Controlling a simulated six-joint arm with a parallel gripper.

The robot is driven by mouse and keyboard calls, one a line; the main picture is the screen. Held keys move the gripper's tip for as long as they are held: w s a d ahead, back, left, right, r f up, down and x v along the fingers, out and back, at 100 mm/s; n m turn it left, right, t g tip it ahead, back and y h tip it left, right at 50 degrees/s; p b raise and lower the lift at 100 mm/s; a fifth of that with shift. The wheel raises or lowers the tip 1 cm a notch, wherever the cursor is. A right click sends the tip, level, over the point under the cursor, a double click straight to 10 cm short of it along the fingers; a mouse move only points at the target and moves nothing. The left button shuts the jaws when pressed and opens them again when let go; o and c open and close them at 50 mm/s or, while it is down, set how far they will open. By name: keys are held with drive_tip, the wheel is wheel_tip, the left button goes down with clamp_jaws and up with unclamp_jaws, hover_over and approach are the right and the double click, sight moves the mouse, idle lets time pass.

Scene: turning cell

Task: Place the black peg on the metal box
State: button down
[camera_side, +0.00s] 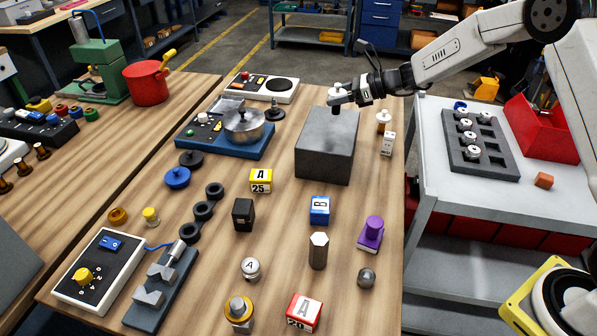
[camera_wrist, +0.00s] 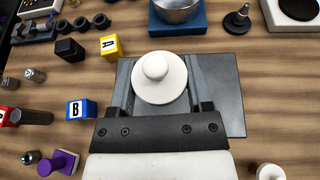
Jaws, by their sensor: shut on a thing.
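The metal box (camera_side: 323,162) is a dark grey block standing on the wooden table; its top also fills the middle of the wrist view (camera_wrist: 228,105). My gripper (camera_side: 342,98) is above the box's far part. It is shut on a white peg with a round knob (camera_wrist: 157,70), which is upright between the fingers. Its white knob shows above the fingers in the side view (camera_side: 337,87). Whether its lower end touches the box is unclear. A black peg (camera_side: 275,113) stands on the table left of the box, behind it, apart from my gripper; it shows in the wrist view (camera_wrist: 238,20).
A blue stove with a pot (camera_side: 244,125) stands left of the box, a white hotplate (camera_side: 262,88) behind. Another white peg (camera_side: 383,120) and a white block (camera_side: 387,144) are at the right edge. Blocks (camera_side: 260,180) and (camera_side: 320,210) stand in front.

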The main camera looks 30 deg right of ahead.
drive_tip(key=shift+w+f, duration=0.6)
drive_tip(key=shift+f, duration=0.05)
drive_tip(key=shift+w+f, duration=0.1)
drive_tip(key=shift+w+f, duration=0.1)
drive_tip(key=shift+f, duration=1.65)
drive_tip(key=shift+f, duration=0.15)
unclamp_jaws()
